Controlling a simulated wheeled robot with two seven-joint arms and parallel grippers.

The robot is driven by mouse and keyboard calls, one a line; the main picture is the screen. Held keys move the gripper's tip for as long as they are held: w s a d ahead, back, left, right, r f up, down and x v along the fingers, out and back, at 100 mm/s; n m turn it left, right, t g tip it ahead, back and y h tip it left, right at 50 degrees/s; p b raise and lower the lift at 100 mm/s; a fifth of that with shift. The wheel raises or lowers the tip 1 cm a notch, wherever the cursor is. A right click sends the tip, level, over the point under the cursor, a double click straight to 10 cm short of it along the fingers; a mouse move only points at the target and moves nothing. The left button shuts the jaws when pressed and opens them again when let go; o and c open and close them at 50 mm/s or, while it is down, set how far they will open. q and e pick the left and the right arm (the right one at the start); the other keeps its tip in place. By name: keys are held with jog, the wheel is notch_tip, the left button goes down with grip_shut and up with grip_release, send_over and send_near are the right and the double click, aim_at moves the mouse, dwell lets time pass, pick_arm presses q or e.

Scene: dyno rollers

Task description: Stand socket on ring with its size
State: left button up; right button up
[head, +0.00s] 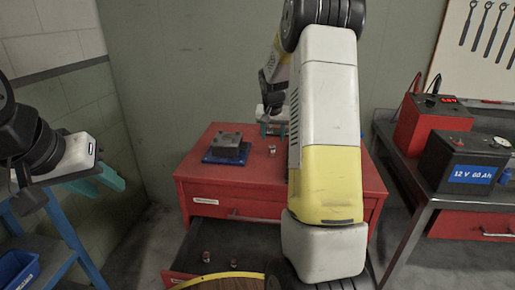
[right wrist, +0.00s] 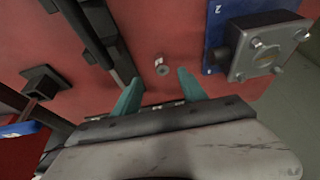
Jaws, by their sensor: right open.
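A small silver socket (head: 272,149) stands on the red cabinet top, right of a blue board (head: 226,157). In the right wrist view the socket (right wrist: 161,66) shows a dark centre hole and lies just beyond my right fingertips, roughly between them. My right gripper (right wrist: 158,77) is open and empty; in the head view my right arm partly covers it. A grey metal block with short bright posts (right wrist: 268,50) sits on the blue board, which bears a white mark like a 2. I cannot make out a sized ring. My left gripper (head: 108,186) is open and empty, left of the cabinet.
The red cabinet (head: 300,200) has an open drawer (head: 222,244) with several small metal pieces. A bench at right holds a red charger (head: 420,128) and a 12 V battery (head: 463,165). A blue stepladder (head: 72,240) stands at left.

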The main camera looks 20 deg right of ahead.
aim_at(272, 146)
jog(key=x, duration=0.9)
jog(key=shift+w+r, duration=0.15)
jog(key=shift+w, duration=0.2)
jog(key=shift+c, duration=0.2)
grip_shut()
